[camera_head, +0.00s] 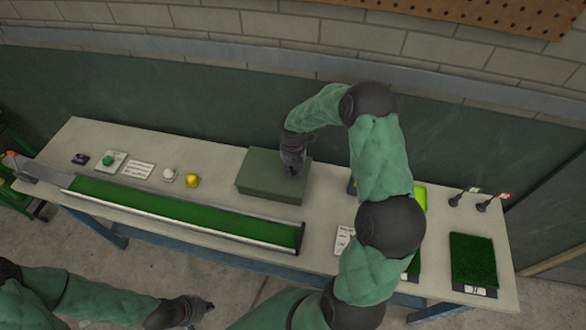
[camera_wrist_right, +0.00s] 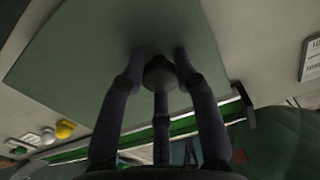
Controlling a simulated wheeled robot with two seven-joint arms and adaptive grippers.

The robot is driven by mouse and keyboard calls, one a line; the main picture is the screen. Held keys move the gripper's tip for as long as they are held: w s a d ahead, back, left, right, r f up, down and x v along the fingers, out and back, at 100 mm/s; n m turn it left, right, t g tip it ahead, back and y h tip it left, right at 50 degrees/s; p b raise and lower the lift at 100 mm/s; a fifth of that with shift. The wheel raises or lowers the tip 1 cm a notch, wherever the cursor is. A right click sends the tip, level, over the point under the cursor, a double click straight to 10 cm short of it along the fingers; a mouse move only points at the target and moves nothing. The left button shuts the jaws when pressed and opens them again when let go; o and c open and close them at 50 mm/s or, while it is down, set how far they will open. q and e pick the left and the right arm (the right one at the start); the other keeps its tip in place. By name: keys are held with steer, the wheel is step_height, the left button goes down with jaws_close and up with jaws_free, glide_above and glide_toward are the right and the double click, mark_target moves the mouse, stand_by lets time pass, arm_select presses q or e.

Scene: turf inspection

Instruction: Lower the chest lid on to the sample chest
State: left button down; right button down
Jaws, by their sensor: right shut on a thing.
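My right gripper (camera_head: 292,168) points down at the lid's right part. In the right wrist view, the right gripper (camera_wrist_right: 160,70) is shut on the lid's dark round knob (camera_wrist_right: 160,76), with the lid (camera_wrist_right: 75,70) behind it. My left gripper (camera_head: 203,306) is low in front of the table, away from the chest; its fingers are too small to judge.
A long green turf channel (camera_head: 180,208) with metal rails runs in front of the chest. A yellow ball (camera_head: 192,181) and a white ball (camera_head: 169,175) sit left of it. A turf sample (camera_head: 473,260) lies at the right, near two small flags. A wall stands behind the table.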

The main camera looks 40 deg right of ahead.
steer(key=shift+f, duration=0.25)
stand_by(0.7)
steer(key=c, duration=0.8)
jaws_free()
steer(key=shift+c, duration=0.2)
step_height(320, 180, up, 12)
